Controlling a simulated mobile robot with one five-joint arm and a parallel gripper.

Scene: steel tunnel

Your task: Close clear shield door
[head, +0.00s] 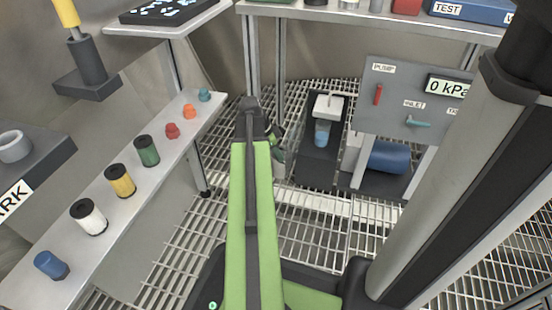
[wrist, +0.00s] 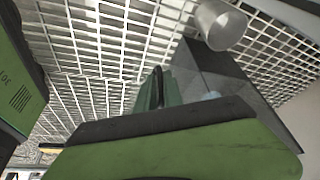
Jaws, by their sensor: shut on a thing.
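My gripper (head: 273,140) is at the far end of my green arm, low beside the left edge of a dark station. That station (head: 316,172) holds a white dispenser head (head: 327,106) above a blue cup (head: 322,133). The clear shield door is hard to make out in the head view, being see-through and partly behind my gripper. In the wrist view a greenish panel with a dark upright bar (wrist: 157,88) shows just past my green jaw. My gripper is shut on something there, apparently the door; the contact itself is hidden.
A panel (head: 385,95) with a red lever, a teal lever and a 0 kPa display stands right of the station, with a blue cylinder (head: 389,157) below. A shelf (head: 60,225) with several coloured caps runs along the left. The floor is open steel grating (head: 310,230).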

